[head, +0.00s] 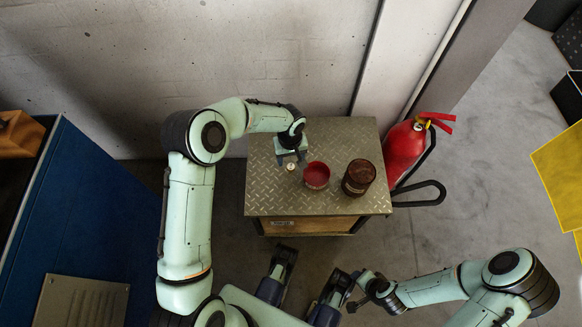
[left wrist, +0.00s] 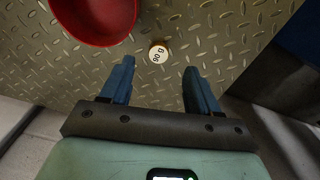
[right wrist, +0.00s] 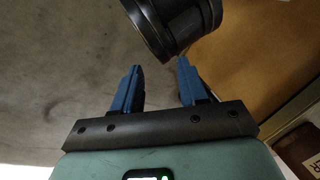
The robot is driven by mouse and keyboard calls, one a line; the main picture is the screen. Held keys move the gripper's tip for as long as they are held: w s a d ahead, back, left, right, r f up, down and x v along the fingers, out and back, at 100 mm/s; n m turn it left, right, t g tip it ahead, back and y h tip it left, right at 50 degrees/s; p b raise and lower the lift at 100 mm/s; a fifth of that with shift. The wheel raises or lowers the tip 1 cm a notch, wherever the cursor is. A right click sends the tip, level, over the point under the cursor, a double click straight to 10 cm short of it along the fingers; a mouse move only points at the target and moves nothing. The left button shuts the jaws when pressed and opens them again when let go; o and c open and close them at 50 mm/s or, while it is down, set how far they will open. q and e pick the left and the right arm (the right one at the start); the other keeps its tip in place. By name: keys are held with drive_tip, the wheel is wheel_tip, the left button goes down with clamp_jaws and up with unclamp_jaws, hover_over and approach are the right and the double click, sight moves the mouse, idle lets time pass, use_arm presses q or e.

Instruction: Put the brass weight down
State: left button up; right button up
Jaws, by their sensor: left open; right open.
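The brass weight (head: 291,167), a small disc with a pale, marked top, stands on the table's tread-plate top (head: 265,195). In the left wrist view the weight (left wrist: 158,52) sits just beyond the tips of my left gripper (left wrist: 157,68), centred between them. My left gripper is open, low over the plate, and holds nothing. I cannot tell exactly how high its tips are above the plate. My right gripper (right wrist: 159,68) is open and empty, away from the table in front of its near side.
A red bowl-like container (head: 317,175) stands close right of the weight. A dark brown round can (head: 358,178) is further right. A red fire extinguisher (head: 404,150) stands on the floor at the table's right. A blue surface (head: 85,215) lies at left. The plate's front left is clear.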

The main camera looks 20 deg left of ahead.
sight(291, 167)
use_arm(q)
wheel_tip(291, 167, down, 5)
drive_tip(key=shift+w+f+b, duration=0.1)
drive_tip(key=shift+f+b, duration=0.05)
drive_tip(key=shift+b, duration=0.55)
clamp_jaws()
use_arm(e)
drive_tip(key=shift+w+d+f+t, duration=0.15)
drive_tip(key=shift+w+d+f, duration=0.1)
drive_tip(key=shift+w+f, duration=0.25)
drive_tip(key=shift+w+d+f+t, duration=0.15)
drive_tip(key=shift+w+d+f, duration=0.1)
drive_tip(key=shift+w, duration=0.35)
